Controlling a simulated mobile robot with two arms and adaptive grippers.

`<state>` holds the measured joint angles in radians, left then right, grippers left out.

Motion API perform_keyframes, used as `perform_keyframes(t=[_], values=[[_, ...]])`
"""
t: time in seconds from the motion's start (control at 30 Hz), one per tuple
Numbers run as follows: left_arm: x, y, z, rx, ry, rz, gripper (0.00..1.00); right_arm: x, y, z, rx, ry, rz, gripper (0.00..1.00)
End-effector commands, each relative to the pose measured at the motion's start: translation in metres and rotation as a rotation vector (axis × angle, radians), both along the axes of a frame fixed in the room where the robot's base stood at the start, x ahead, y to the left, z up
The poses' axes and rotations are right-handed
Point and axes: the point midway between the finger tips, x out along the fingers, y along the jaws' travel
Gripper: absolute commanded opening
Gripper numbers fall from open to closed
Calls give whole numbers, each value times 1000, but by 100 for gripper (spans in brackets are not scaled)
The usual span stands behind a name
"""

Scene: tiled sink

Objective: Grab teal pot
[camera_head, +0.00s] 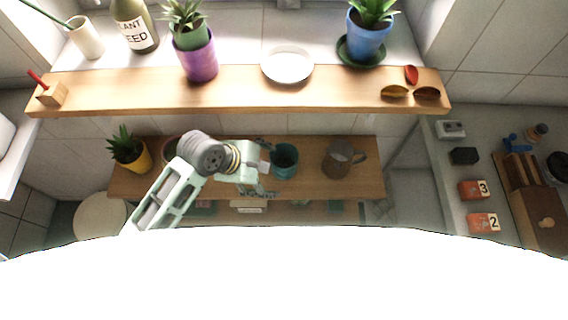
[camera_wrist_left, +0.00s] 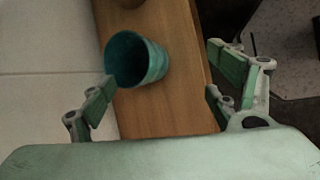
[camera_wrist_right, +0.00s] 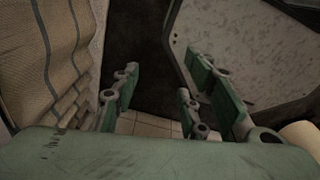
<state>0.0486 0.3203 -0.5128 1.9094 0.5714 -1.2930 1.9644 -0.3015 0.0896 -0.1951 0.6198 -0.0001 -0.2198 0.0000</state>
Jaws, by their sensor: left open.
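The teal pot (camera_head: 285,162) stands on the lower wooden shelf, right of my left gripper (camera_head: 264,172) in the head view. In the left wrist view the teal pot (camera_wrist_left: 137,60) shows its open, dark mouth. Nothing is between these fingers. My right gripper (camera_wrist_right: 160,90) shows only in the right wrist view. Its fingers are spread apart with nothing between them, over a floor area away from the shelf.
A brown jug (camera_head: 338,162) stands right of the pot on the lower shelf (camera_head: 310,186). A yellow potted plant (camera_head: 130,152) stands at its left end.

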Motion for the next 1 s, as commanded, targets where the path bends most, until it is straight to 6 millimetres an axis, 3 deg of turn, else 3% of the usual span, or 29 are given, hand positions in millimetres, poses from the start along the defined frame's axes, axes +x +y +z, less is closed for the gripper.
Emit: perform_keyframes(t=[0.1,0.33,0.77,1.0], values=[[20,-4,-3,-75,135,203,82,1,2,0,2,-2,0,40],[38,-6,-6,-155,290,438,82,1,14,0,16,-2,-1,40],[49,-23,-34,-167,318,480,82,1,14,1,16,-1,4,40],[59,-39,-60,-167,318,479,82,2,8,3,8,-2,3,40]])
